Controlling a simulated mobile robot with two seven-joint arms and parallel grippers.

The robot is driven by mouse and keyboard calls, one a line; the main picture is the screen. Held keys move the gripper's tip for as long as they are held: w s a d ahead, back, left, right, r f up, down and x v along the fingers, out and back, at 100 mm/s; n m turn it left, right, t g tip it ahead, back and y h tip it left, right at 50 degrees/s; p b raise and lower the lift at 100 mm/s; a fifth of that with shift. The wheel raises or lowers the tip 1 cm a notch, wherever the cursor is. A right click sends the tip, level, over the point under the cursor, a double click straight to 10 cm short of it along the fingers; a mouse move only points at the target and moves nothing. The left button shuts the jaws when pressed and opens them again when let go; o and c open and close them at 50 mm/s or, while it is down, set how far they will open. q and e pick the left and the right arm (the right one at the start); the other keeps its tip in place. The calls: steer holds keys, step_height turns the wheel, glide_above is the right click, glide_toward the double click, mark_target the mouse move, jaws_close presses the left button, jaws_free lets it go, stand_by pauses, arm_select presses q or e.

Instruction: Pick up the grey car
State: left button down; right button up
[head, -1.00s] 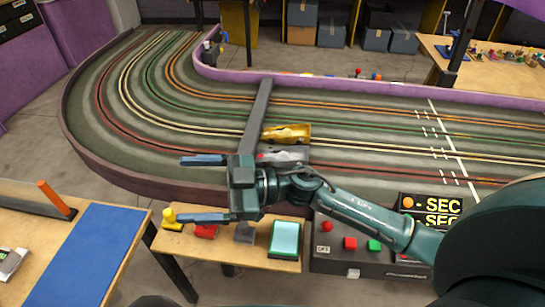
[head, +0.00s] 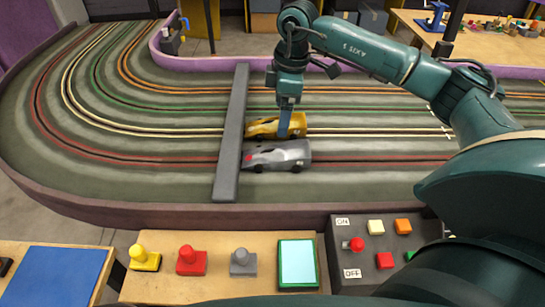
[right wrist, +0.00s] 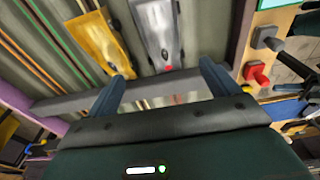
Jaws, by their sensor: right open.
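The grey car (head: 278,157) sits on the track just right of a dark bar, in the near lane beside the yellow car (head: 268,128). My right gripper (head: 284,131) points down over the track, and its visible finger overlaps the yellow car in the head view. In the right wrist view the open fingers (right wrist: 165,73) are empty, with the grey car (right wrist: 158,30) ahead of the gap between them. The yellow car (right wrist: 98,42) lies ahead of the left finger there. I cannot tell the fingers' exact height. My left gripper is out of view.
The dark bar (head: 231,135) crosses the lanes beside both cars. A wooden table in front holds yellow (head: 145,258), red (head: 191,260) and grey (head: 243,262) pieces and a light screen (head: 297,263). A button panel (head: 345,280) stands right of it. The left track curve is clear.

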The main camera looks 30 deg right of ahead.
glide_above(276, 149)
steer(key=f, duration=0.6)
steer(key=shift+s+d, duration=0.2)
steer(key=shift+d, duration=0.2)
steer(key=shift+w+a+f, duration=0.1)
steer(key=shift+a+f, duration=0.1)
steer(key=shift+f, duration=1.3)
steer(key=shift+w+a+f, duration=0.1)
steer(key=shift+a+f, duration=0.1)
steer(key=shift+f, duration=1.25)
steer(key=shift+c, duration=0.2)
steer(key=shift+r, duration=0.1)
steer(key=c, duration=1.1)
steer(key=shift+c, duration=0.2)
